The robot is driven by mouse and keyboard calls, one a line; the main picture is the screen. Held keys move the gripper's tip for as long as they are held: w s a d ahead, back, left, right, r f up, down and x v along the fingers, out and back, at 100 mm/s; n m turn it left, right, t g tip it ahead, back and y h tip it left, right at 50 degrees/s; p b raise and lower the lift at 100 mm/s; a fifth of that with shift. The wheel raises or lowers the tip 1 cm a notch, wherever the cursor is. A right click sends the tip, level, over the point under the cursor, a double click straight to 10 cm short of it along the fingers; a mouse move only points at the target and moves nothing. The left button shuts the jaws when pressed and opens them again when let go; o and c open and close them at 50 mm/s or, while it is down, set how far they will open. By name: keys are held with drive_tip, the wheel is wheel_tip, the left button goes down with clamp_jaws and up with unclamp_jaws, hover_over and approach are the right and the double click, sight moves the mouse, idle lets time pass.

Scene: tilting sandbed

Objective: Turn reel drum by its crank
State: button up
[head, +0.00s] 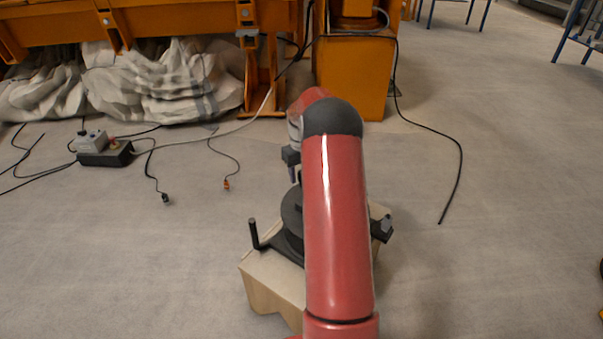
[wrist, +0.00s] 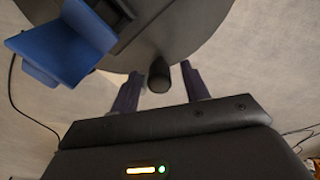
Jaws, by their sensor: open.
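The reel drum (head: 291,211) is a dark round disc on a beige stand, partly hidden behind my red arm in the head view. In the wrist view the dark disc (wrist: 185,38) fills the top. A short black peg (wrist: 159,76), which looks like the crank handle, stands at the disc's near edge. My gripper (wrist: 162,88) is open, with one finger on each side of the peg. Gaps show between the peg and both fingers. In the head view my gripper is mostly hidden behind my arm, near the drum's far side.
The beige stand (head: 270,283) rests on the floor, with a dark upright post (head: 253,234) at its left. A blue block-like part (wrist: 65,45) lies over the disc's left side. Loose cables (head: 225,160) and a control box (head: 105,152) lie left. An orange frame (head: 352,75) stands behind.

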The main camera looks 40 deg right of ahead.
wheel_tip(320, 180, up, 8)
drive_tip(key=shift+f, duration=0.2)
drive_tip(key=shift+a+r, duration=0.1)
